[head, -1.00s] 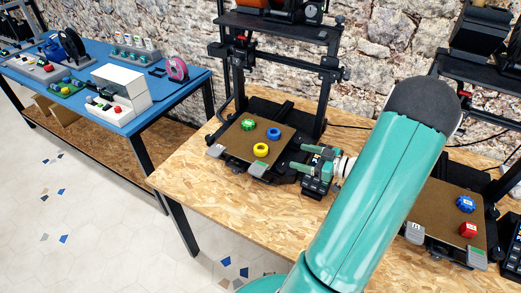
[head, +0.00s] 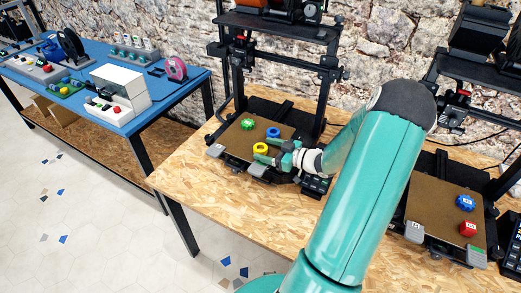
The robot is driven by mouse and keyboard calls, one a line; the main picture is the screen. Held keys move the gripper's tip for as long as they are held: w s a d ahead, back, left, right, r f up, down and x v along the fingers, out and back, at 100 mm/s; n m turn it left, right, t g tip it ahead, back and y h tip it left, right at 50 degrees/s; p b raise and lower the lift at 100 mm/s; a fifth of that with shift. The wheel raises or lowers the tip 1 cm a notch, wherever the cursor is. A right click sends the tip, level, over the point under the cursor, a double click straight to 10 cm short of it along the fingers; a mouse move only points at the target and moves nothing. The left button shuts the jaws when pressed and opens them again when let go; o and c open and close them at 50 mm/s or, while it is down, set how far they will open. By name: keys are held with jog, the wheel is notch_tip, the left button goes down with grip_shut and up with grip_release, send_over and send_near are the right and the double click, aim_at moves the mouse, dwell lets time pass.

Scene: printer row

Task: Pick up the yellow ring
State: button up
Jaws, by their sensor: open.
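The yellow ring (head: 260,148) lies on the brown print bed (head: 232,146) of the left printer, near the bed's right side. My gripper (head: 264,150) is open and has its fingers pointing left at the ring. One finger is on the far side and one on the near side, close to the ring's right edge. I cannot tell whether the fingers touch it. Part of the bed's right side is hidden behind my gripper and wrist.
A blue ring (head: 273,132) lies just behind the yellow one, close to the far finger. A green gear-like piece (head: 248,124) lies further back left. The printer frame (head: 325,90) stands behind. The right bed holds a blue piece (head: 465,202) and a red piece (head: 468,228).

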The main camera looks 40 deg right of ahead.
jog(key=shift+w+a, duration=0.1)
jog(key=shift+w, duration=0.15)
jog(key=c, duration=1.1)
jog(key=shift+o, duration=0.2)
